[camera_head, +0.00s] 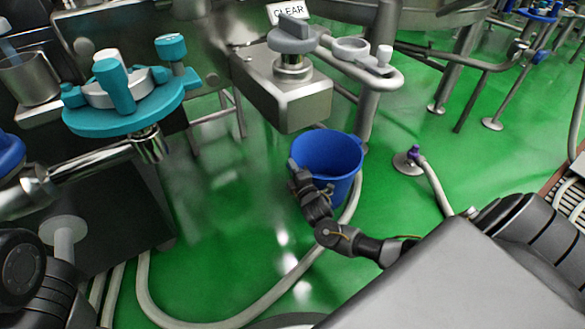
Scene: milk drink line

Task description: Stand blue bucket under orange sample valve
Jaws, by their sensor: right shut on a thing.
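The blue bucket (335,146) is upright, open side up, in the middle of the view over the green floor. My right gripper (297,172) is shut on the near left side of the bucket, at its rim. The gripper hides part of that side. I cannot tell whether the bucket's bottom touches the floor. No orange sample valve can be made out in this view. My left gripper is not in view; only a dark part of my left arm shows at the lower left.
A teal valve (118,98) on a steel pipe stands at the left. A steel box with a grey knob (292,39) is just behind the bucket. A pale hose (240,312) curves across the floor. A purple-tipped floor fitting (408,161) is at the right.

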